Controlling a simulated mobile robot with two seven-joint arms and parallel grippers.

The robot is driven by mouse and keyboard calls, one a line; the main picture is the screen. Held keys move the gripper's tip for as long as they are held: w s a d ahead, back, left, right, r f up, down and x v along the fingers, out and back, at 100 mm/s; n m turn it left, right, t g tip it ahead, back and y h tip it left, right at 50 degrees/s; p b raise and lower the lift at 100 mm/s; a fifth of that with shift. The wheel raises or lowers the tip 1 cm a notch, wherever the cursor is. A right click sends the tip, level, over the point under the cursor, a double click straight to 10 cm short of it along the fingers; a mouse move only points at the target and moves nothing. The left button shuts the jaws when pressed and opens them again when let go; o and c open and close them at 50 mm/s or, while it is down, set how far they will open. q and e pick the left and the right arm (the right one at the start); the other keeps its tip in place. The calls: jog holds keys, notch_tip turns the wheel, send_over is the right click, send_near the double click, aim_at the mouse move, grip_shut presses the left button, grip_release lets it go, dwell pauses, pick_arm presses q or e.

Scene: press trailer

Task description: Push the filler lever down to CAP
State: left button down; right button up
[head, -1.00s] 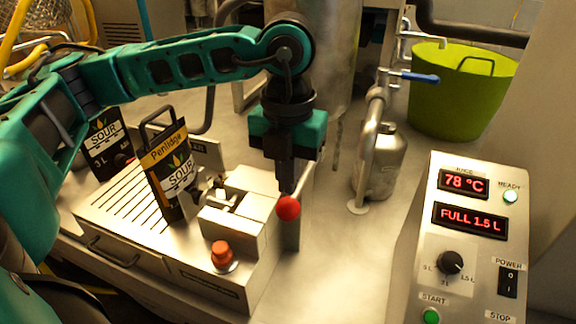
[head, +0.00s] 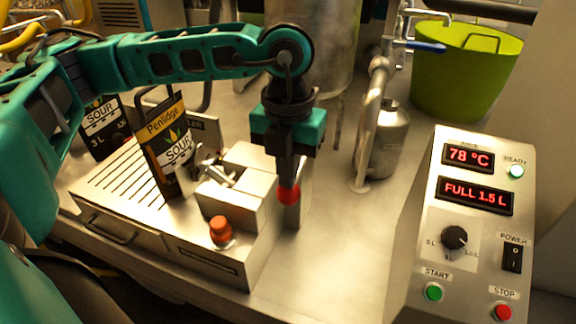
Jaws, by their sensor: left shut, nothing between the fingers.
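The filler lever shows as a round red knob (head: 288,196) at the right front of the steel filler machine (head: 232,262). The lever's arm is mostly hidden, and I see no CAP marking. My left gripper (head: 288,180) points down with its fingers together and empty. Its tips overlap the top of the knob and appear to touch it from above. A black Penlidge SOUR pouch (head: 166,140) stands tilted in the machine, beside the metal filling parts. My right gripper is not in view.
An orange-red button (head: 221,231) sits on the machine's front left of the knob. A control panel (head: 472,230) reads 78 °C and FULL 1.5 L, with READY lit. Behind are a steel canister (head: 383,145) and a green tub (head: 465,80). The counter between machine and panel is clear.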

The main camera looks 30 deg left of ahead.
pick_arm(q)
jog(key=shift+w+a+f+b, duration=0.1)
jog(key=shift+w+f+b, duration=0.15)
jog(key=shift+f+b, duration=0.75)
jog(key=shift+w+f+b, duration=0.2)
jog(key=shift+f+b, duration=0.6)
jog(key=shift+f, duration=0.25)
jog(key=shift+r, duration=0.1)
jog(key=shift+r+p, duration=0.35)
jog(key=shift+p, duration=0.05)
notch_tip(320, 180, up, 9)
jog(key=p, duration=0.5)
jog(key=shift+r+p, duration=0.2)
jog(key=shift+p, duration=0.2)
